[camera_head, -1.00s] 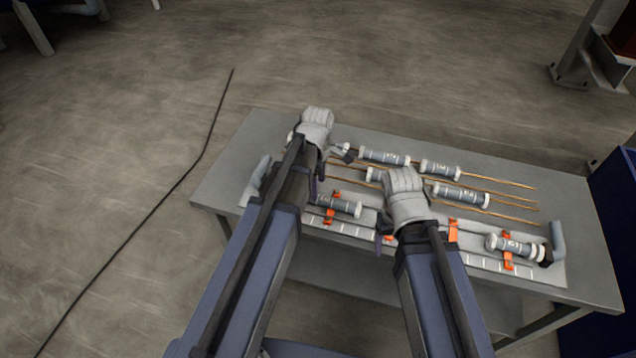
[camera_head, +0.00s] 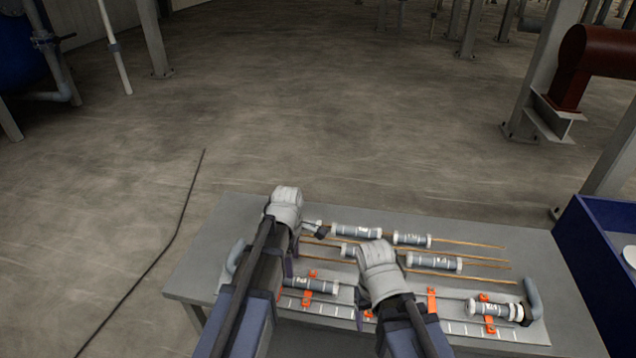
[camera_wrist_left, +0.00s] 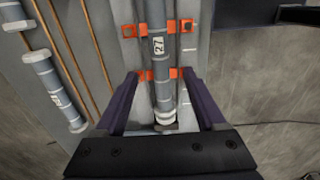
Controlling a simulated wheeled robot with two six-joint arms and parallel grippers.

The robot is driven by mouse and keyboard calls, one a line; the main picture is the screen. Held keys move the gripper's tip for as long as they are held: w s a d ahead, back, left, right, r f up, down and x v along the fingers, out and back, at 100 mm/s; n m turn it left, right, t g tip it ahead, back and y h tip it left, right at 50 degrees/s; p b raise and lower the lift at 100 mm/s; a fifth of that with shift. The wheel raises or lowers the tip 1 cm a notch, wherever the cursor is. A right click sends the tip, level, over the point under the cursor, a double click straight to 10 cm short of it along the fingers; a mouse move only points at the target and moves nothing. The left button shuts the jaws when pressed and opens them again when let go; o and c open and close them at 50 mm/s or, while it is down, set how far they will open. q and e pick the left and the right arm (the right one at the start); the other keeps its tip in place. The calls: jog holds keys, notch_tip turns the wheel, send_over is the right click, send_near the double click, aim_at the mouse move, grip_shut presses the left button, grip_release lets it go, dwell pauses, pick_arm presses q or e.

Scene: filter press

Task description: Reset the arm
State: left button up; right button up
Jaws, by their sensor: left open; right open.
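My left gripper (camera_wrist_left: 161,76) is open, with its two dark fingers on either side of a grey cartridge marked 27 (camera_wrist_left: 160,72) in the left wrist view. That cartridge lies along a pale rack with orange clips (camera_wrist_left: 153,74); a small gap shows between it and each finger. In the head view my left arm covers the left part of the rack, beside a grey cartridge (camera_head: 316,286). My right gripper (camera_head: 362,312) is over the middle of the rack, its fingers mostly hidden by its own arm.
The grey table (camera_head: 205,250) also carries several grey cartridges (camera_head: 357,231) with white ends and thin copper rods (camera_head: 470,243) behind the rack. Another cartridge (camera_head: 494,310) sits at the rack's right. A blue bin (camera_head: 590,240) stands to the right. A dark cable (camera_head: 185,205) crosses the floor.

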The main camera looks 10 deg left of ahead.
pick_arm(q)
jog(key=s+d+m, duration=0.5)
jog(key=s+m, duration=0.2)
jog(key=m, duration=0.3)
jog(key=s+d+m+y, duration=0.1)
jog(key=s+d+m, duration=0.4)
jog(key=m, duration=0.6)
jog(key=shift+s+d, duration=0.25)
jog(key=shift+s, duration=0.9)
